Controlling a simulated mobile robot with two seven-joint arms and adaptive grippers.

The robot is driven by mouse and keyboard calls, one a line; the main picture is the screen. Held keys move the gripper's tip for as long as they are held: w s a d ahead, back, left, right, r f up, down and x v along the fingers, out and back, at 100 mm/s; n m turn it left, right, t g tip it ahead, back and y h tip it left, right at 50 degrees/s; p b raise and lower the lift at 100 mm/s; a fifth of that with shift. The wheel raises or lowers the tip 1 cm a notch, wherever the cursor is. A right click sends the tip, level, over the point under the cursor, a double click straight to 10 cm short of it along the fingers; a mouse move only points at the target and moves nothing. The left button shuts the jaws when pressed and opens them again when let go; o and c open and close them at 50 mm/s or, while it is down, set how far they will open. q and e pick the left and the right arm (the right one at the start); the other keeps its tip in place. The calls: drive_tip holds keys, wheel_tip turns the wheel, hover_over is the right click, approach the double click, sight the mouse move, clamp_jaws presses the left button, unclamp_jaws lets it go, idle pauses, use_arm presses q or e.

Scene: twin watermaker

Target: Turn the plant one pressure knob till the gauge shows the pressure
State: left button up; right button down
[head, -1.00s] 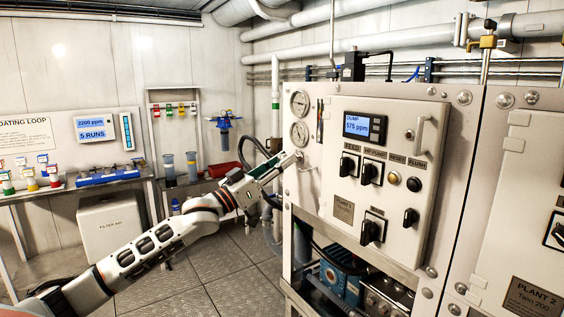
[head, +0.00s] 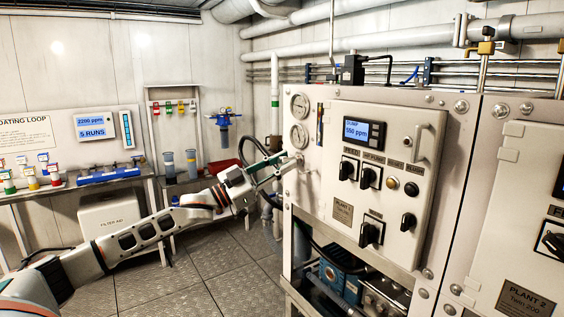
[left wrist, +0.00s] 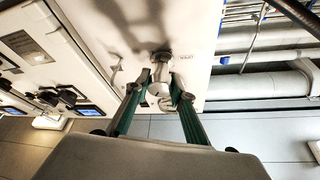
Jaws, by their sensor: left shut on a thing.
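The plant one panel (head: 385,165) is white and fills the right middle of the head view. Two round gauges stand one above the other at its left, the upper gauge (head: 300,106) and the lower gauge (head: 299,136); their needles are too small to read. The pressure knob (left wrist: 160,88) is pale and sits just below the gauges. My left gripper (head: 293,163) reaches it from the left. In the left wrist view its green-edged fingers (left wrist: 160,84) are shut on the knob, one on each side. My right gripper is not in view.
The panel display (head: 362,130) reads DUMP and 550 ppm. Several black switches, such as the lower one (head: 370,233), and a handle (head: 416,143) stick out of the panel. Plant 2 (head: 520,220) stands at the right. A bench (head: 95,187) is at the left; the floor between is clear.

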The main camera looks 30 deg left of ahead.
use_arm(q)
drive_tip(key=shift+m, duration=0.4)
drive_tip(key=o, duration=1.1)
drive_tip(key=shift+v, duration=6)
drive_tip(key=shift+a+r, duration=0.1)
